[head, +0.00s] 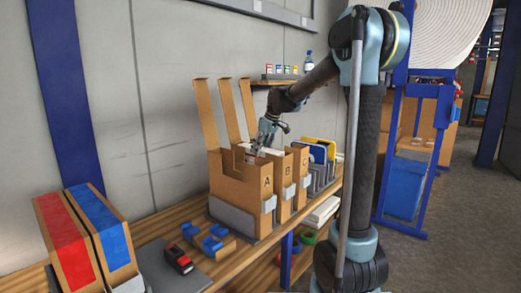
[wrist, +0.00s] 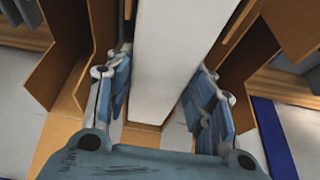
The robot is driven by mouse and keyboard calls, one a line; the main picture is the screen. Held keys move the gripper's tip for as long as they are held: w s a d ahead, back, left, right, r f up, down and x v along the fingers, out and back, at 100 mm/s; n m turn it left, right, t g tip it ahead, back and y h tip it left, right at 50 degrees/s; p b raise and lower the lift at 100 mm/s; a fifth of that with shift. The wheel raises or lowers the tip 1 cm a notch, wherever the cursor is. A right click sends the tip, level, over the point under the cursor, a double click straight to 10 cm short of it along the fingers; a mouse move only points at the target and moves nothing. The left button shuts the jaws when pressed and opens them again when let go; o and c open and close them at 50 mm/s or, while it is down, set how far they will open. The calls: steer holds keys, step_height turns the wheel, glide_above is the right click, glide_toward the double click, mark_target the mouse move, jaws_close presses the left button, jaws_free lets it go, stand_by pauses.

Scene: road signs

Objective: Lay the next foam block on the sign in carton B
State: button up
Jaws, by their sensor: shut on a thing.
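My gripper (head: 266,134) is over the open tops of the cartons, around cartons A and B. In the wrist view my gripper (wrist: 160,95) has its blue fingers on both sides of a long white foam block (wrist: 165,60) and is shut on it. Brown carton walls stand close on both sides of the block. Carton B (head: 286,197) stands between carton A (head: 240,185) and carton C (head: 301,165), its lid flap raised. A sign inside carton B cannot be made out. How deep the block sits is unclear.
Blue and yellow signs (head: 318,150) stand in a grey rack behind carton C. A black and red tool (head: 178,259) and blue holders (head: 215,240) lie on the bench in front of carton A. Red-taped and blue-taped cartons (head: 95,235) stand at left.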

steer(key=shift+f, duration=0.35)
stand_by(0.3)
steer(key=o, duration=0.8)
steer(key=shift+o, duration=0.2)
steer(key=v, duration=1.2)
